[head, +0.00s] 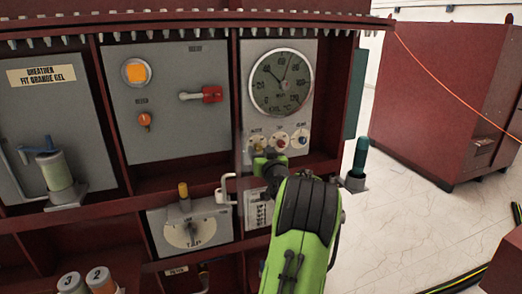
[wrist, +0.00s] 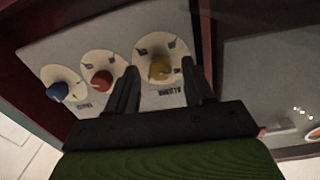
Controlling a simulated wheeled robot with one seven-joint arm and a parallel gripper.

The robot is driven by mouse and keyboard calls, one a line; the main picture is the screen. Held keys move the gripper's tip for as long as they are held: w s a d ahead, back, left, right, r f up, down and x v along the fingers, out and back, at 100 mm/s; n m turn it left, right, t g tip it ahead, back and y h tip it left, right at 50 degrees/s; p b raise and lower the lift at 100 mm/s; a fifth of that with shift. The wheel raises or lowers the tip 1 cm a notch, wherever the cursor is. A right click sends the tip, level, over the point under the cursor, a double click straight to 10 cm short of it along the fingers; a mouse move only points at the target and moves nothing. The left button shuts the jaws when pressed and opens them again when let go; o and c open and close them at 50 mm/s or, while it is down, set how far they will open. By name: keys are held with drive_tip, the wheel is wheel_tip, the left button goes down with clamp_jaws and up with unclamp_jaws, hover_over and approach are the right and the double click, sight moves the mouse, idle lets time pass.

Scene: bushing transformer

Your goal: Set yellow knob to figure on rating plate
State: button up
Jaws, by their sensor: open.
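The yellow knob (wrist: 160,69) sits on a round cream dial on the grey gauge panel. It also shows small in the head view (head: 258,141), left of the red knob (head: 281,143) and the blue knob (head: 301,140). My gripper (wrist: 161,76) is open, with its two dark fingers on either side of the yellow knob in the wrist view. I cannot tell whether they touch it or how deep they reach. In the head view my gripper (head: 262,165) is just below the knob row. A small pale plate with dark rows (head: 257,216) lies left of my arm; its figures are unreadable.
The round gauge (head: 282,83) is above the knobs. A white handle (head: 226,190) projects left of my gripper. The tap dial (head: 190,234) with a yellow-topped post is lower left. A dark green cylinder (head: 358,160) stands right of my arm. Open floor lies to the right.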

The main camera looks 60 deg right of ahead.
clamp_jaws()
idle(0.3)
drive_tip(key=shift+m, duration=0.3)
drive_tip(key=m, duration=0.4)
drive_tip(key=shift+r+m, duration=0.1)
drive_tip(key=shift+m, duration=1.9)
drive_tip(key=shift+p, duration=0.3)
unclamp_jaws()
